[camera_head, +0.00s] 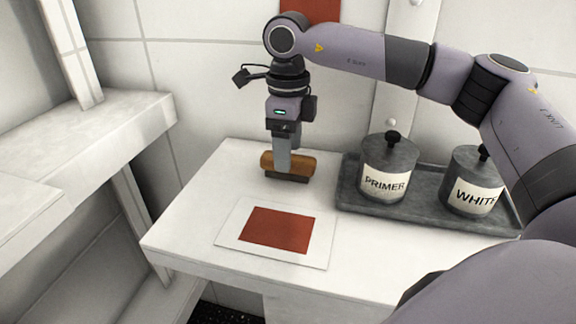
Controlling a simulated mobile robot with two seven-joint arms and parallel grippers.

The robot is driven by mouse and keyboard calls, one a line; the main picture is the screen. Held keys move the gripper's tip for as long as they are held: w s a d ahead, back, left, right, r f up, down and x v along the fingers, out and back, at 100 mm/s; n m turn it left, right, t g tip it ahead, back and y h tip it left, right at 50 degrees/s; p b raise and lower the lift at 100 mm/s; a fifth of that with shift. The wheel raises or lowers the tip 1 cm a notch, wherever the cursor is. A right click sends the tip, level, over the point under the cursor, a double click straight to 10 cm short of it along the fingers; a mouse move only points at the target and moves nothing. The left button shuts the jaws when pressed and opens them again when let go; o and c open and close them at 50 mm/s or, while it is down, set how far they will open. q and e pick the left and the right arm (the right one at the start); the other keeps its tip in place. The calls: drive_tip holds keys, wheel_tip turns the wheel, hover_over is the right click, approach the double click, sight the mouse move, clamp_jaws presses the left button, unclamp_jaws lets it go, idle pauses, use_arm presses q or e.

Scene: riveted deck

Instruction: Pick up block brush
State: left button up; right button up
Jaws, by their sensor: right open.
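The block brush (301,163), with a brown wooden top and a dark lower edge, lies on the white table behind a red-painted card. My right gripper (283,168) points straight down at the brush, its fingers in front of or around the brown body. The fingers overlap the left-middle part of the brush and hide a piece of it. The jaws are open. I cannot tell whether the fingers touch the brush. My left gripper is not in view.
A white card with a red rectangle (277,230) lies in front. A grey tray (350,202) at right holds a PRIMER pot (388,160) and a WHITE pot (463,180), both lidded. A white ledge (80,150) stands left. The table's left part is clear.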

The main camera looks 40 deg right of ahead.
drive_tip(key=shift+f, duration=1.45)
drive_tip(key=c, duration=1.1)
wheel_tip(320, 180, up, 20)
drive_tip(key=p, duration=0.2)
drive_tip(key=shift+p, duration=0.35)
